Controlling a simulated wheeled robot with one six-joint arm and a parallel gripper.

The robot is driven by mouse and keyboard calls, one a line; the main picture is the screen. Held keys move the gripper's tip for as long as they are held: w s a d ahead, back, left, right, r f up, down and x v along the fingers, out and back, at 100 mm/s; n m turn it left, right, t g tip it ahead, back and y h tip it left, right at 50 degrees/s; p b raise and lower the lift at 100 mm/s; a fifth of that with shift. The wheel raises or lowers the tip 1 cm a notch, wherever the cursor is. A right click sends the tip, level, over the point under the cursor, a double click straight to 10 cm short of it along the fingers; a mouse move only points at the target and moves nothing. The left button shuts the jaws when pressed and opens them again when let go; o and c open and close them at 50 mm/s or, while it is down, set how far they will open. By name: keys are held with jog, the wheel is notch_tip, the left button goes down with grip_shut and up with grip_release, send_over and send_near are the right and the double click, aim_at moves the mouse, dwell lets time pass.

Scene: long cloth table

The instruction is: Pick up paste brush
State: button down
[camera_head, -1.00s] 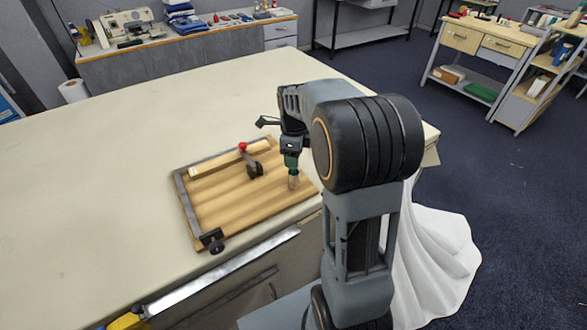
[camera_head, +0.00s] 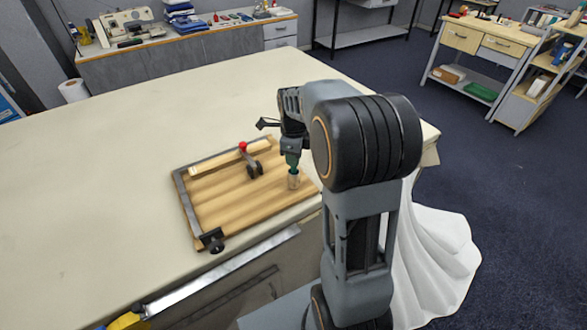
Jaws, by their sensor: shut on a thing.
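My gripper (camera_head: 291,150) points down over the right part of the wooden board (camera_head: 225,197). It is shut on the paste brush (camera_head: 293,181), a small upright piece with a pale tan lower end, just below the green section. The brush is small in this view, and my gripper hides its upper part. I cannot tell whether its lower end touches the board or hangs just above it.
The board has a dark metal edge, a light wooden bar (camera_head: 215,165), a red-knobbed clamp (camera_head: 254,167) and a black clamp (camera_head: 212,240). It lies near the front edge of the cream cloth table (camera_head: 110,190). The table's left and back are clear.

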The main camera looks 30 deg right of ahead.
jog(key=shift+r, duration=0.1)
notch_tip(320, 180, up, 10)
jog(key=shift+f, duration=0.1)
dwell(0.4)
dwell(0.7)
